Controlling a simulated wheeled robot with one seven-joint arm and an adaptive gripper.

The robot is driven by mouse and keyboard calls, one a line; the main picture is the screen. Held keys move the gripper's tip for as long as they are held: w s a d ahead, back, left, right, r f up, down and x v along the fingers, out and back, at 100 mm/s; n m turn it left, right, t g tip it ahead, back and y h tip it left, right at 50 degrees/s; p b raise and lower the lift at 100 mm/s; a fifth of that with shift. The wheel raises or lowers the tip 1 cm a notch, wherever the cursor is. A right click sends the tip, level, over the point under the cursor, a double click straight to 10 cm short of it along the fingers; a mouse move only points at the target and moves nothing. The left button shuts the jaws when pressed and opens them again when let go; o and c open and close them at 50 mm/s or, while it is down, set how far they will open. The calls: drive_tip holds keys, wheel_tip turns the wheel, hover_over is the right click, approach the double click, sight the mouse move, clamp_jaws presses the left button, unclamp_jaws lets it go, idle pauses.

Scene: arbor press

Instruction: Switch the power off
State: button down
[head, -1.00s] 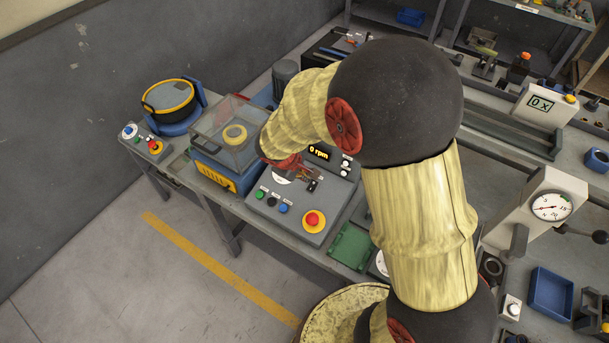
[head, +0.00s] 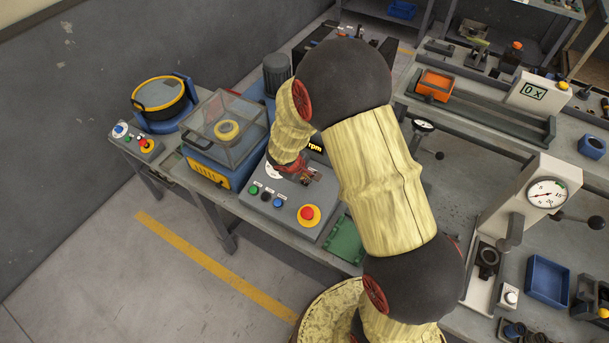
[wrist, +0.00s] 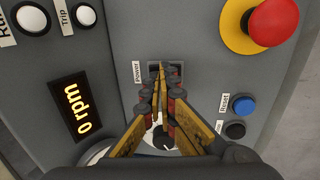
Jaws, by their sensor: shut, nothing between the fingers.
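The grey control box (head: 262,208) stands on the bench, and its sloped panel fills most of the wrist view (wrist: 205,30). The power switch (wrist: 177,68) sits in a dark slot beside the "Power" label (wrist: 137,72). My gripper (wrist: 157,72) is shut and empty, with its fingertips over the left part of this slot. They hide part of the switch, so I cannot tell its position or whether they touch it. The lit display (wrist: 72,107) reads 0 rpm. In the head view my gripper (head: 305,178) is low over the panel, partly hidden by my wrist.
A red emergency stop (head: 308,214) is on the panel's near corner. Reset (wrist: 243,104) and a black button (wrist: 235,130) lie right of my fingers in the wrist view. A clear-covered blue machine (head: 225,140) stands left of the box. A green board (head: 343,242) lies to its right.

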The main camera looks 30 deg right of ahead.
drive_tip(key=shift+d+r+p, duration=0.1)
drive_tip(key=shift+p, duration=0.8)
drive_tip(key=shift+d+y+p, duration=0.1)
drive_tip(key=shift+y+p, duration=0.2)
drive_tip(key=shift+p, duration=0.3)
drive_tip(key=p, duration=0.3)
drive_tip(key=shift+w+d+g+y, duration=0.1)
drive_tip(key=shift+g+y, duration=0.2)
drive_tip(key=shift+g, duration=0.1)
drive_tip(key=shift+f+p, duration=0.2)
drive_tip(key=shift+p, duration=0.3)
drive_tip(key=shift+w+f+b, duration=0.1)
drive_tip(key=shift+f+b, duration=0.1)
drive_tip(key=shift+b, duration=0.1)
